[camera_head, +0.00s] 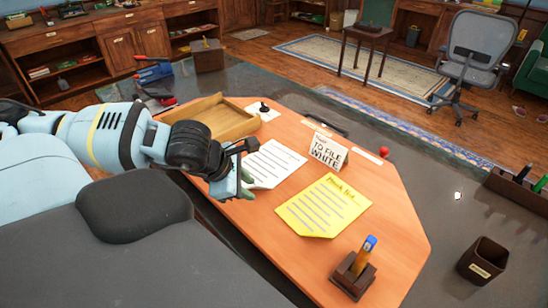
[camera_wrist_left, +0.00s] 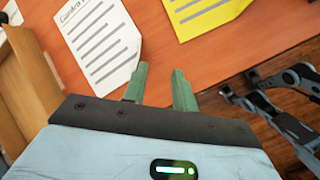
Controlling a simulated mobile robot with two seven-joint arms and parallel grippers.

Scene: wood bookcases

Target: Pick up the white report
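The white report (camera_head: 272,162) lies flat on the orange desk top, a sheet with printed lines. It also shows in the left wrist view (camera_wrist_left: 102,45), with its upper part cut off by the frame. My left gripper (camera_head: 246,187) is at the report's near left edge in the head view. In the left wrist view its two green fingers (camera_wrist_left: 160,84) are apart with nothing between them. One fingertip overlaps the report's lower right edge; I cannot tell whether it touches.
A yellow report (camera_head: 322,206) lies to the right. A "to file white" sign (camera_head: 327,152) stands behind, near a red button (camera_head: 384,152). A wooden tray (camera_head: 212,118) is at the back left, a pen holder (camera_head: 353,273) at the front. Bare desk lies between the two reports.

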